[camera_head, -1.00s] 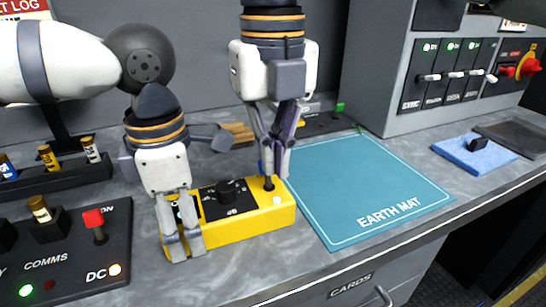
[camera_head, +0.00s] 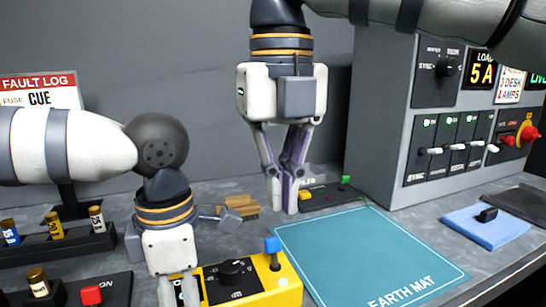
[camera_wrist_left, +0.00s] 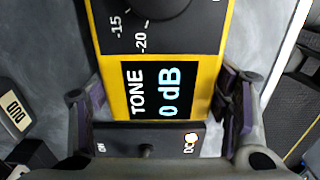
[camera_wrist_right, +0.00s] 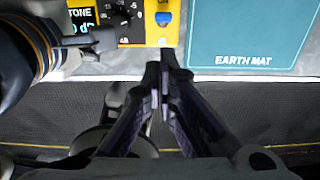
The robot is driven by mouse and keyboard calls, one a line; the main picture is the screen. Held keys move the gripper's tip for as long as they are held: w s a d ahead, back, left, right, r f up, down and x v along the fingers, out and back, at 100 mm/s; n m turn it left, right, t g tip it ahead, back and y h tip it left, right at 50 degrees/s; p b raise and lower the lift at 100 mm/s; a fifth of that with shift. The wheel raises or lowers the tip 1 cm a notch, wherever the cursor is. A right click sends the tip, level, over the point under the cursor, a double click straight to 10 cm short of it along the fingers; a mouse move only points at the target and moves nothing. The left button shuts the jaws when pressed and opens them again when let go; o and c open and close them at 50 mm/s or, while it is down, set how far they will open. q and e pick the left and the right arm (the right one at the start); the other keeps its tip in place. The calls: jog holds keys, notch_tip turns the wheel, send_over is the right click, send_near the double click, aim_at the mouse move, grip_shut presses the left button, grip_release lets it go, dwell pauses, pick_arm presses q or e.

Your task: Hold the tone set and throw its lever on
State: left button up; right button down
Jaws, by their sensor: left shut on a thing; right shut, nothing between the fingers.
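The tone set (camera_head: 290,296) is a yellow box with a black dial panel, partly cut off at the bottom of the head view. Its lever has a blue tip (camera_head: 272,245) and stands nearly upright at the box's right end; it also shows in the right wrist view (camera_wrist_right: 163,17). My left gripper (camera_head: 178,296) is shut on the tone set's left end, its fingertips cut off in the head view. In the left wrist view its fingers (camera_wrist_left: 160,98) flank the display reading TONE 0 dB. My right gripper (camera_head: 283,207) is shut, empty, and raised apart from the lever.
A teal earth mat (camera_head: 365,255) lies right of the tone set. A grey switch cabinet (camera_head: 385,150) stands at the right. A fuse rack (camera_head: 60,243) is at the left, and a small dark box (camera_head: 330,195) is behind the mat.

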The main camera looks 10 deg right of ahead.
jog(key=shift+w+a+r, duration=0.15)
jog(key=shift+w+r, duration=0.45)
jog(key=shift+r, duration=0.2)
jog(key=shift+w+a+r, duration=0.15)
jog(key=shift+w+r, duration=0.45)
jog(key=shift+r, duration=0.15)
pick_arm(q)
jog(key=o, duration=1.5)
